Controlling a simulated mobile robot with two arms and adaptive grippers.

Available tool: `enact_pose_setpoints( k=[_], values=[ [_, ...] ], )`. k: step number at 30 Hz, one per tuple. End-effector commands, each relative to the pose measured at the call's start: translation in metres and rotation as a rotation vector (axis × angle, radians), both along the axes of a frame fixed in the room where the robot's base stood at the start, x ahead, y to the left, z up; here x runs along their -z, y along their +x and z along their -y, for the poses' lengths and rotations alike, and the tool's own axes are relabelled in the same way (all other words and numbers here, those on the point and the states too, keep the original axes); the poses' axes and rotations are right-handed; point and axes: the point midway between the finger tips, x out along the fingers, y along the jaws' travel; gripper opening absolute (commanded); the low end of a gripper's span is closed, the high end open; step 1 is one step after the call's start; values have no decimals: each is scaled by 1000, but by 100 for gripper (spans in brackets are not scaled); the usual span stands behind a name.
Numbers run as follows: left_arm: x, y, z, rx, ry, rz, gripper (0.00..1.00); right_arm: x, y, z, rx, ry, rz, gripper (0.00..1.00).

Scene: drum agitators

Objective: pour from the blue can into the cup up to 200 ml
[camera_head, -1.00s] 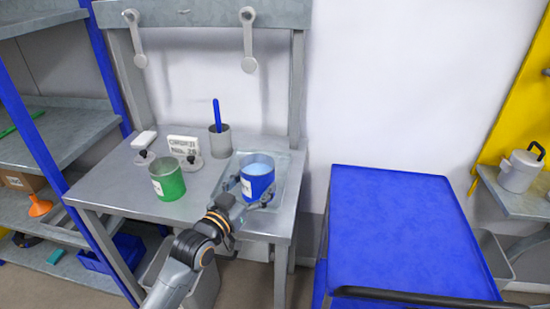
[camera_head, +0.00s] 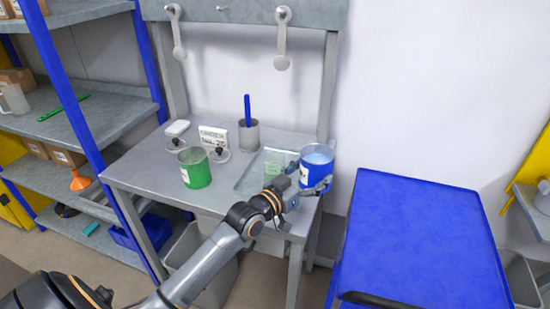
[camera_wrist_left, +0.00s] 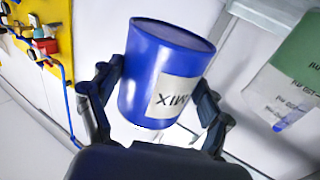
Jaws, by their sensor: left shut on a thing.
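My left gripper (camera_head: 310,186) is shut on the blue can (camera_head: 316,170) and holds it near the right end of the grey table. The can looks roughly upright, with pale blue at its open top. In the left wrist view the can (camera_wrist_left: 162,75) sits between both fingers (camera_wrist_left: 155,105), its MIX label upside down. A pale green, see-through cup (camera_head: 273,161) seems to stand on the tray, left of the can; its fill level is too small to read.
A green can (camera_head: 196,170) stands left on the table (camera_head: 150,172). Behind are a grey pot (camera_head: 249,136) with a blue stick, an order sign (camera_head: 213,136) and dark-knobbed lids. The tray (camera_head: 247,185) lies beside my gripper. A clear blue cart (camera_head: 420,225) stands right.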

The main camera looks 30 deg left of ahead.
Motion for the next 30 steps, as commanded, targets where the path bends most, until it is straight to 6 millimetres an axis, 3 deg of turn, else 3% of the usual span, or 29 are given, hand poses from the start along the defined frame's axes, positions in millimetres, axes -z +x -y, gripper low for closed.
enact_pose_setpoints(
  k=[23,30],
  values=[
    [15,0,-21,0,-365,3,27,52,0,1,0,-1,0,100],
    [12,0,-23,0,-388,3,27,51,0,1,0,-1,0,100]
  ],
)
